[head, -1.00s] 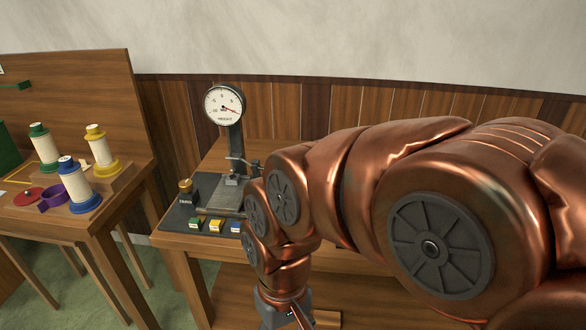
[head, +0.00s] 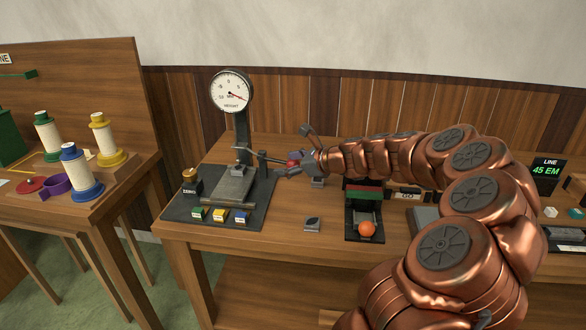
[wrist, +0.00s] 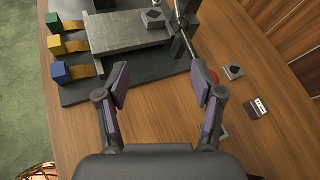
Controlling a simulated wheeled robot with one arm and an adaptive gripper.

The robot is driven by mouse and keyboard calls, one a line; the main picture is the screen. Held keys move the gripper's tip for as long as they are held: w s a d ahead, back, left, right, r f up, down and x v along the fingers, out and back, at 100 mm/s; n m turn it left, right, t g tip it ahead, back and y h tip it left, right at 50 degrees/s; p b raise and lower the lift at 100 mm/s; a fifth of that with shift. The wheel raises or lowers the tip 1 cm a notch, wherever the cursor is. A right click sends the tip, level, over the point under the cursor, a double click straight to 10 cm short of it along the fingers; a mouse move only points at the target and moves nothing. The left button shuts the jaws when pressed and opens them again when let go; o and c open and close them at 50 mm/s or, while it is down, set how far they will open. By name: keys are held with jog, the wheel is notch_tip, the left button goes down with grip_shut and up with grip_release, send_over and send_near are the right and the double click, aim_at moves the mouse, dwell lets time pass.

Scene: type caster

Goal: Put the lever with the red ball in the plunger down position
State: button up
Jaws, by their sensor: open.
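The height gauge (head: 241,130) with a round dial stands at the left of the table. A thin lever runs right from its post to a red ball (head: 293,156), beside my gripper (head: 292,152). In the wrist view my gripper (wrist: 161,76) is open, with nothing between its fingers. There the lever (wrist: 190,40) reaches to the right finger, and only a sliver of the red ball (wrist: 215,77) shows past that finger. I cannot tell whether they touch. The plunger (head: 241,158) is over the flat metal anvil (head: 234,188); its tip is too small to judge.
Green, yellow and blue blocks (head: 219,216) lie along the mat's front. A black device with an orange ball (head: 367,229) stands right of centre, below my arm. A small grey block (head: 312,223) lies near the front edge. Spools (head: 77,170) stand on the left table.

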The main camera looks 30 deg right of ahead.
aim_at(297, 163)
jog(key=d+f+m+h, duration=0.2)
jog(key=d+f+m, duration=0.15)
jog(key=d, duration=0.35)
jog(key=shift+t, duration=0.4)
jog(key=shift+w+r+x, duration=0.1)
jog(key=shift+r+x, duration=0.05)
jog(key=shift+x, duration=1.05)
jog(key=shift+w+r+x, duration=0.1)
jog(key=shift+r+x, duration=0.05)
jog(key=shift+x, duration=1.05)
jog(key=shift+r+x, duration=0.15)
jog(key=shift+x, duration=1.05)
jog(key=shift+d, duration=0.1)
jog(key=shift+r, duration=0.1)
grip_shut()
